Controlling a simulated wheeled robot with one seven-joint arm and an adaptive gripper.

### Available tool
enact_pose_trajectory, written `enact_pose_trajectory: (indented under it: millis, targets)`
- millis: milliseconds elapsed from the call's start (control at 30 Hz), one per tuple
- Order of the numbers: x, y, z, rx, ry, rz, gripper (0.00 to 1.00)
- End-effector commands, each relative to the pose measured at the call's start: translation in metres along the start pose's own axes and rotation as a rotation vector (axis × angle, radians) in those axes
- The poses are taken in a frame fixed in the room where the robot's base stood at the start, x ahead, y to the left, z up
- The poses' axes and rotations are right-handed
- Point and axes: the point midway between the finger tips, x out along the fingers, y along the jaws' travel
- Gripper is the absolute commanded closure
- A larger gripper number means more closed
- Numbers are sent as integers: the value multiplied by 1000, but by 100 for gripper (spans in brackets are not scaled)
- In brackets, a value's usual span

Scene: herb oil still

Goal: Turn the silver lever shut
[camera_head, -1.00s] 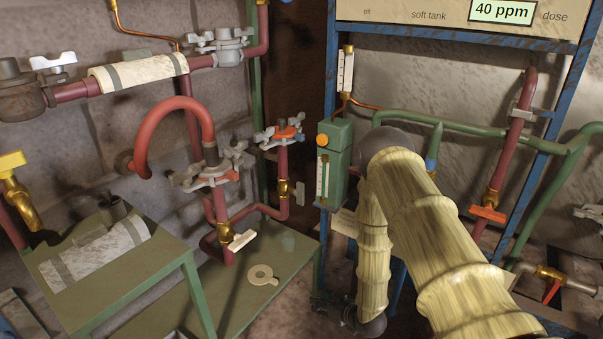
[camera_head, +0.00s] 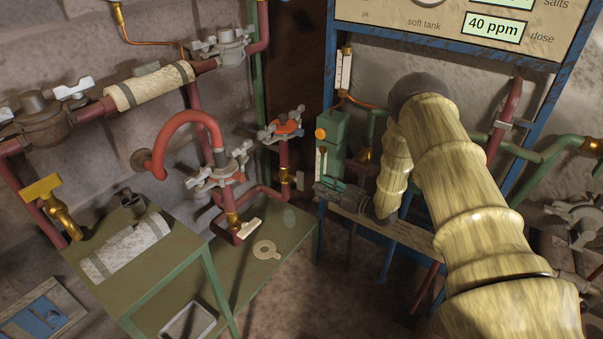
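A small silver-grey lever (camera_head: 300,181) sits on a brass valve (camera_head: 284,175) on the short red pipe at middle, and looks roughly upright. A second pale, cream-white lever (camera_head: 250,228) sits on a brass valve lower on the red pipe to the left. My gripper (camera_head: 322,190) is dark and points left, in front of the foot of the green box. Its fingertips appear just right of the silver-grey lever in the picture; I cannot tell the gap in depth. The fingers are small and dark, so their opening is unclear.
A green box (camera_head: 333,130) with an orange knob stands behind my gripper, by the blue frame (camera_head: 328,70). A green bench (camera_head: 215,280) carries a flat ring (camera_head: 267,250). A yellow-handled valve (camera_head: 42,187) is at left. Red pipes with winged clamps (camera_head: 215,178) stand close by.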

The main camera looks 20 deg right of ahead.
Motion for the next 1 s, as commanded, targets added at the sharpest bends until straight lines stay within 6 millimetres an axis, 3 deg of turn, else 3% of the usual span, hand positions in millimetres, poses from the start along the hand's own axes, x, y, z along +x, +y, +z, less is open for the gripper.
enact_pose_trajectory:
  millis: [600, 1000]
  targets:
    - [87, 0, 0, 1, -2, 1, 66]
    - [104, 0, 1, 1, -1, 2, 66]
